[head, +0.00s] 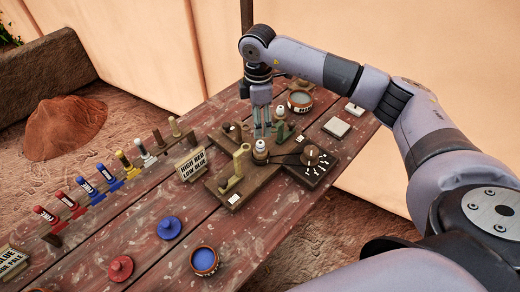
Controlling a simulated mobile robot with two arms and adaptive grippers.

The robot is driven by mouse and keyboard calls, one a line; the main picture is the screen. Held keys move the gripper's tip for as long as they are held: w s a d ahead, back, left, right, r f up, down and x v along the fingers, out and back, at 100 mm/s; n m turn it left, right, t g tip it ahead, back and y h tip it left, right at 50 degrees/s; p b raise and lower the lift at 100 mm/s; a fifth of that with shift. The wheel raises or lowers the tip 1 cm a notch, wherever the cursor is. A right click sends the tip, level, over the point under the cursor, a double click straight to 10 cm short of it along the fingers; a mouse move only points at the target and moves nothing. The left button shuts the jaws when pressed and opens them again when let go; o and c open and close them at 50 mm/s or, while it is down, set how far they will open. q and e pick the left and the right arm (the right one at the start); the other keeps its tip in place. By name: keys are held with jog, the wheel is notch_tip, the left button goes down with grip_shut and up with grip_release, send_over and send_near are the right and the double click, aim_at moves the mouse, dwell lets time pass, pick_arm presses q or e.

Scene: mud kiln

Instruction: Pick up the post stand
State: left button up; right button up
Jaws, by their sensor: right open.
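My right gripper (262,127) points straight down over the middle of the table, open, with its two fingers close together. A small round brown piece with a white top (260,148) is just below the fingertips; I cannot tell whether they touch it. I cannot tell for sure which of these is the post stand. My left gripper is not in view.
The plank table (240,235) holds a dial board (312,160) right of the gripper, a "HIGH RED LOW BLUE" sign (190,164), a row of coloured pegs (100,180), a blue lid (168,228), a red lid (120,269) and a blue pot (204,261). The front right planks are clear.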

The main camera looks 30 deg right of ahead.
aim_at(260, 144)
notch_tip(260, 144, down, 6)
jog(key=shift+f+p, duration=0.15)
jog(key=shift+p, duration=0.55)
jog(key=f, duration=0.1)
jog(key=f+p, duration=0.2)
jog(key=f, duration=0.1)
jog(key=shift+s, duration=0.35)
jog(key=shift+f, duration=0.65)
jog(key=shift+c, duration=0.3)
jog(key=c, duration=1)
